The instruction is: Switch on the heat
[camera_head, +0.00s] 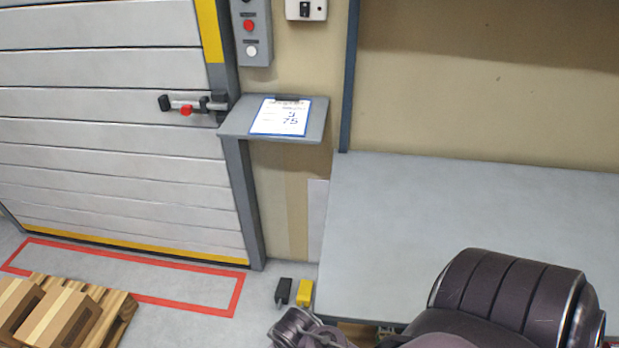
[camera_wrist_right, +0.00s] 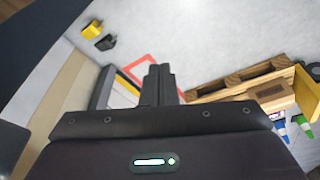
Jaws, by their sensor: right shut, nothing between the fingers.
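A white wall box with a black switch (camera_head: 305,9) is at the top edge of the head view, partly cut off. Left of it is a grey control box (camera_head: 251,32) with a red button (camera_head: 248,26) and a white button (camera_head: 251,50). I cannot read which one is for heat. My right gripper (camera_wrist_right: 159,72) is shut and empty in the wrist view, pointing toward the floor, away from the wall boxes. My right arm shows at the lower right of the head view. My left gripper is not in view.
A small shelf (camera_head: 233,122) with a clipboard (camera_head: 281,117) juts out below the control box. A grey table (camera_head: 470,215) fills the right. A shutter door (camera_head: 100,130) stands left, with a pallet (camera_head: 115,310) and boxes before it.

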